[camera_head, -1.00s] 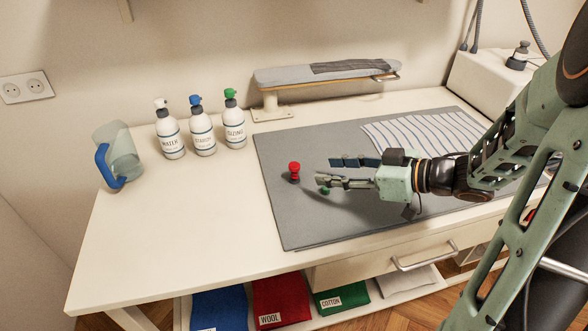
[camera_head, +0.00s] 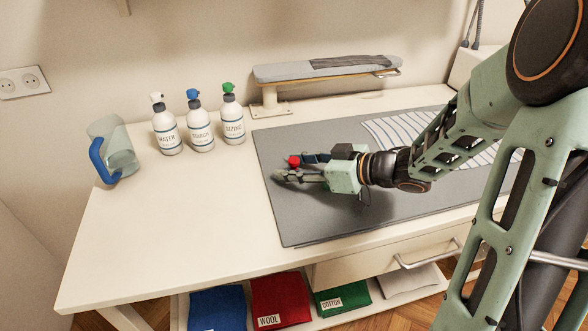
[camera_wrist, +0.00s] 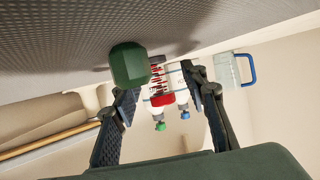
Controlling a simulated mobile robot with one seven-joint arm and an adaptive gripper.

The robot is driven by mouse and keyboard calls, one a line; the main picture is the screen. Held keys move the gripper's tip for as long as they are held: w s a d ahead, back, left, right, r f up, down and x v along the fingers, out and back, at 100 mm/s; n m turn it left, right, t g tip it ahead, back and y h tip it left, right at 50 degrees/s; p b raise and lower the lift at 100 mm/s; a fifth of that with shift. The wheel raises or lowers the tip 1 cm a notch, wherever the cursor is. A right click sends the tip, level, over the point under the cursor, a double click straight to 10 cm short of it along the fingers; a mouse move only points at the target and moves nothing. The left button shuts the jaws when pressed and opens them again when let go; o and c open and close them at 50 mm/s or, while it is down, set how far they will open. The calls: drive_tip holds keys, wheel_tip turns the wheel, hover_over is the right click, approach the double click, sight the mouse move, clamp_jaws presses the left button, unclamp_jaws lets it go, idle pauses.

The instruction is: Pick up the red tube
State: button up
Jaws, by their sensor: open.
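The red tube (camera_head: 294,161) stands on the grey mat, mostly hidden by my fingers in the head view, with its red top showing. In the wrist view, which looks upside down, the red tube (camera_wrist: 162,99) shows in the gap between the fingertips. I cannot tell how deep between them it is. My gripper (camera_head: 291,167) is open, low over the mat, with its fingers pointing left. It also shows in the wrist view (camera_wrist: 160,88), with a finger on each side of the tube and no clear contact.
A green object (camera_wrist: 130,65) is close by one finger in the wrist view. Labelled bottles, including the water bottle (camera_head: 166,133), and a clear jug (camera_head: 120,157) stand at the back left. A small ironing board (camera_head: 325,72) is behind the mat (camera_head: 320,215). The table's front left is clear.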

clamp_jaws()
drive_tip(key=shift+r, duration=0.2)
idle(0.3)
